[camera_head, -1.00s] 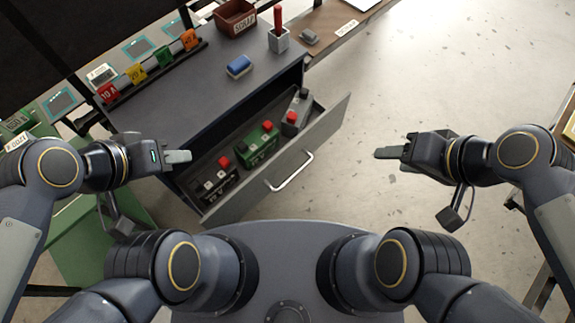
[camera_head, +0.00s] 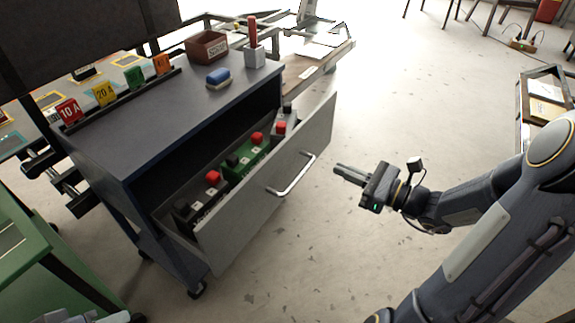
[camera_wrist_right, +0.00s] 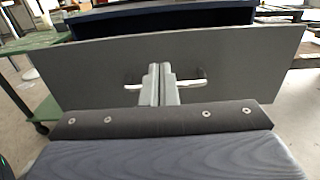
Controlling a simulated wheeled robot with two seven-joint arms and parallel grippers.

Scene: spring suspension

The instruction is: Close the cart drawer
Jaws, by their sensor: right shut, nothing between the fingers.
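The cart (camera_head: 120,140) stands at the left in the head view. Its drawer (camera_head: 250,212) is pulled out, with several red-capped parts inside. A metal bar handle (camera_head: 293,180) is on the grey front. My right gripper (camera_head: 340,171) is shut and empty, right of the handle and apart from it in the head view. In the right wrist view, its fingertips (camera_wrist_right: 160,68) point at the drawer front (camera_wrist_right: 90,75) and cover the middle of the handle (camera_wrist_right: 190,84). Part of my left gripper (camera_head: 110,317) shows at the bottom left edge; its jaws are unclear.
A green table (camera_head: 30,250) stands left of the cart. The floor before the drawer is clear.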

